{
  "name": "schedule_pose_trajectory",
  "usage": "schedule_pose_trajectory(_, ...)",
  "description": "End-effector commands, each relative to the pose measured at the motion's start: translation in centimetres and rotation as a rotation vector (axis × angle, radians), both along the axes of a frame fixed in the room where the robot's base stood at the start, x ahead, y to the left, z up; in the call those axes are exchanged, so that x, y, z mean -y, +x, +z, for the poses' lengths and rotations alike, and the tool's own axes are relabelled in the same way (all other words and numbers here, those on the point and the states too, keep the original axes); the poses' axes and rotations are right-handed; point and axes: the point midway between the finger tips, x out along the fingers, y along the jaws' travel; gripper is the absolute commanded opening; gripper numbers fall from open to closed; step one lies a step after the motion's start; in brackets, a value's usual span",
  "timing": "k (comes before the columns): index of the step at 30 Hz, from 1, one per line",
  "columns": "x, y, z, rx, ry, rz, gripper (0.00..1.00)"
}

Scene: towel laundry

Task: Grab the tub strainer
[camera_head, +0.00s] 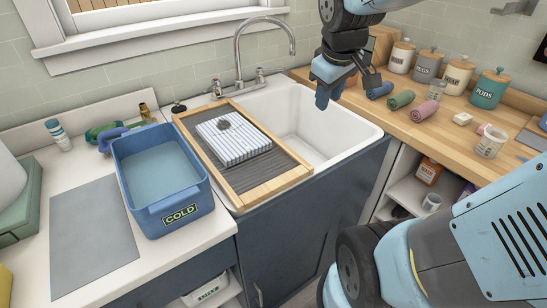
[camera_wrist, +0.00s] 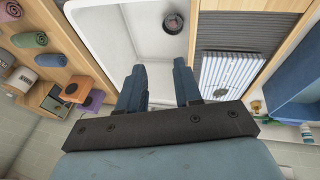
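A small round dark-grey piece (camera_head: 223,124), which looks like the strainer, lies on a folded striped towel (camera_head: 240,146) in the head view. It also shows small near the towel's edge in the wrist view (camera_wrist: 220,93). A dark ring (camera_wrist: 172,23) sits in the white basin in the wrist view; I cannot tell whether it is the drain or a strainer. My gripper (camera_head: 329,97) hangs over the right side of the sink, well right of the towel. In the wrist view its two blue fingers stand apart with nothing between them (camera_wrist: 158,80).
The towel rests on a wood-framed ridged board (camera_head: 278,179) across the left part of the sink (camera_head: 345,140). The tap (camera_head: 238,60) rises behind. A blue tub (camera_head: 190,212) marked COLD stands left. Rolled towels (camera_head: 402,99) and jars (camera_head: 488,88) line the right counter.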

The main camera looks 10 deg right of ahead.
Motion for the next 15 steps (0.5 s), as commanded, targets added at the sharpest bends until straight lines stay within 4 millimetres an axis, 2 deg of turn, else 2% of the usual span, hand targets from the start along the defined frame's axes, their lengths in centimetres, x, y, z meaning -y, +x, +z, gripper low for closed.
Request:
schedule_pose_trajectory(1,0.1,1.2,-0.9,-0.029,-0.027,0.052,0.34)
schedule_pose_trajectory(6,0.2,4.6,-3.8,-0.108,-0.109,0.252,0.34)
schedule_pose_trajectory(15,0.4,9.9,-10.2,-0.24,-0.197,0.622,0.34)
